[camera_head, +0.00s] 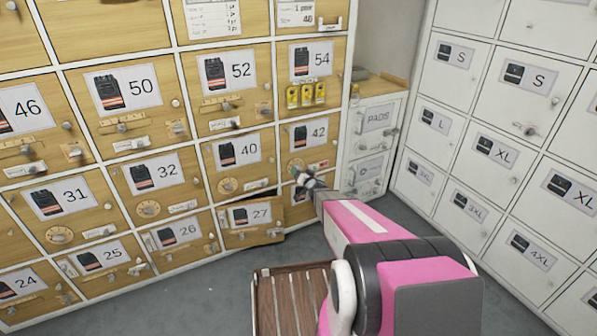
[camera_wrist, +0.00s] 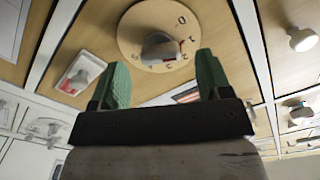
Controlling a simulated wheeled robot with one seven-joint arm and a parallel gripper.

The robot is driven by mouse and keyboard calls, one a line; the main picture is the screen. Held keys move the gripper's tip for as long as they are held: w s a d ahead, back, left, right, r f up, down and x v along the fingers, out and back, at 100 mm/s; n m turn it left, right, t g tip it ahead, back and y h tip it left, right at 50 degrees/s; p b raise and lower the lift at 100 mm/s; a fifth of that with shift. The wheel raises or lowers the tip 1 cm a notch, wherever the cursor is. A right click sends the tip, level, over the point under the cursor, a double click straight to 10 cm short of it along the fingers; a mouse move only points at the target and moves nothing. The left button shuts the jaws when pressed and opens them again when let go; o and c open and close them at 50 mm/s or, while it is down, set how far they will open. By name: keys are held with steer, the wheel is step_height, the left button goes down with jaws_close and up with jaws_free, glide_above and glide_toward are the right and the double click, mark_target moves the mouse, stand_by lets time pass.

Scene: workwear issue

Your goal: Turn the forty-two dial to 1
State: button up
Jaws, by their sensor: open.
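The door labelled 42 (camera_head: 323,133) is a wooden locker front in the middle of the head view. Its dial is mostly hidden there behind my gripper (camera_head: 301,175). In the wrist view the dial is a round wooden disc (camera_wrist: 150,25) with marks around its rim and a grey knob (camera_wrist: 160,48) at its centre. The green fingers of my gripper (camera_wrist: 160,80) are apart, one on each lower side of the knob. The knob lies beyond the fingertips and looks clear of them.
The door labelled 27 (camera_head: 262,214) stands ajar just below left of my gripper. Yellow tags (camera_head: 306,94) hang on the door labelled 54 above. White PADS drawers (camera_head: 376,122) stand to the right. A slatted wooden platform (camera_head: 292,295) is in front.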

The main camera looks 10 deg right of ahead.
steer(key=v, duration=0.8)
steer(key=shift+r, duration=0.15)
steer(key=s+d+r+m+g+h, duration=0.1)
steer(key=s+d+r+g+h, duration=0.25)
steer(key=s+g+h, duration=0.4)
steer(key=s+a+r+n+g, duration=0.1)
steer(key=s+a+r+g, duration=0.1)
steer(key=s, duration=0.4)
steer(key=s+a+r+n+g+y, duration=0.1)
steer(key=s+a+r+g, duration=0.1)
steer(key=s+g, duration=0.2)
steer(key=s+a+r+n+g+y, duration=0.1)
steer(key=s+a+r+g, duration=0.1)
steer(key=s, duration=0.8)
steer(key=shift+a+r+g, duration=0.2)
steer(key=shift+a+g, duration=0.15)
steer(key=shift+g, duration=0.5)
steer(key=shift+d, duration=0.1)
